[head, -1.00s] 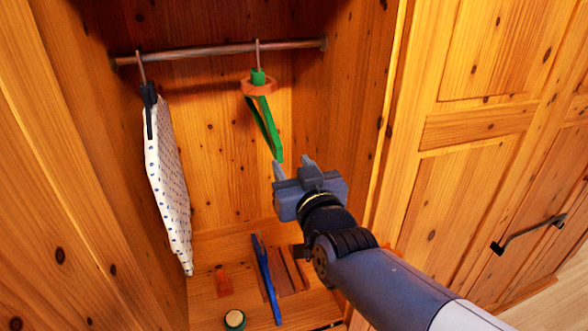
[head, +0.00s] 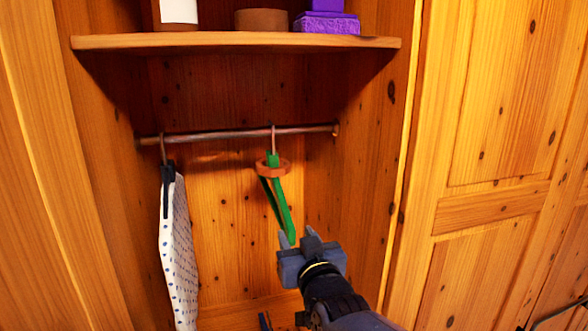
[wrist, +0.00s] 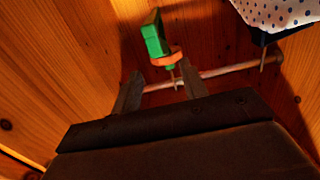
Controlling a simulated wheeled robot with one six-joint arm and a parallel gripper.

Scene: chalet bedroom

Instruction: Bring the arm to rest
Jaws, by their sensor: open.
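My gripper (head: 300,240) is open and empty inside the wardrobe, its fingers pointing up and inward. A green hanger (head: 281,205) with an orange-brown ring (head: 273,167) around its upper part hangs from the rail (head: 235,134). In the head view the hanger's lower end is just above my fingertips; I cannot tell whether they touch. In the wrist view the green hanger (wrist: 155,36) shows beyond and between the fingers (wrist: 160,92), apart from them.
A white dotted cloth (head: 178,250) hangs on a dark hanger at the left of the rail. A shelf (head: 235,41) above holds a brown round box (head: 262,20) and purple boxes (head: 328,23). The wardrobe's right side and doors (head: 500,110) stand close to my arm.

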